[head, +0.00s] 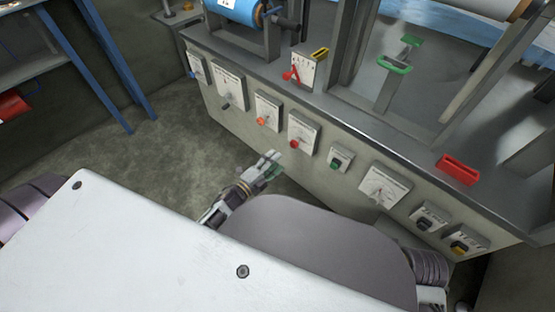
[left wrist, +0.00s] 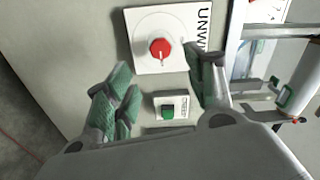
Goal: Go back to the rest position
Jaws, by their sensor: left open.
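My left gripper (head: 268,164) is in front of the machine's control panel in the head view, apart from it as far as I can see. In the left wrist view its two green-padded fingers (left wrist: 160,95) are spread apart with nothing held between them. Beyond the fingers are a white plate with a red knob (left wrist: 160,50) and a small plate with a green button (left wrist: 168,111). The same red knob (head: 294,143) and green button (head: 336,164) show in the head view. My right gripper is not visible; only part of that arm shows at the lower right.
The grey machine panel (head: 240,122) carries several dials and switches. A blue roll (head: 238,10) and a red-handled lever (head: 290,75) sit above it. A red block (head: 458,170) lies on the ledge. A blue-legged shelf (head: 85,65) stands at left. The floor (head: 170,150) between is clear.

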